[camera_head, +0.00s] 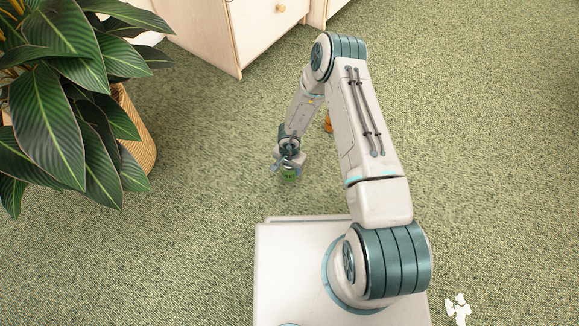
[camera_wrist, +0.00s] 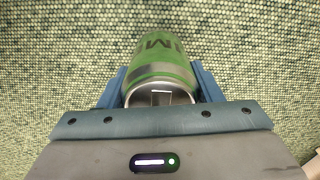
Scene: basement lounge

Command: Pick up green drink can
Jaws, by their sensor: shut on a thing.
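The green drink can (camera_wrist: 160,62) is between the two blue fingers of my gripper (camera_wrist: 160,88) in the wrist view. Its silver end faces the wrist, and dark lettering shows on its green side. The fingers are shut on it, one on each side. In the head view the can (camera_head: 289,173) shows as a small green patch below my gripper (camera_head: 289,165), partly hidden by it. I cannot tell whether the can touches the carpet.
A large leafy plant (camera_head: 62,75) in a woven basket (camera_head: 133,130) stands at the left. A pale wooden cabinet (camera_head: 225,35) is at the back. A small orange object (camera_head: 328,121) is partly hidden behind my arm. A white object (camera_head: 458,308) lies bottom right. The green carpet (camera_head: 490,130) at right is clear.

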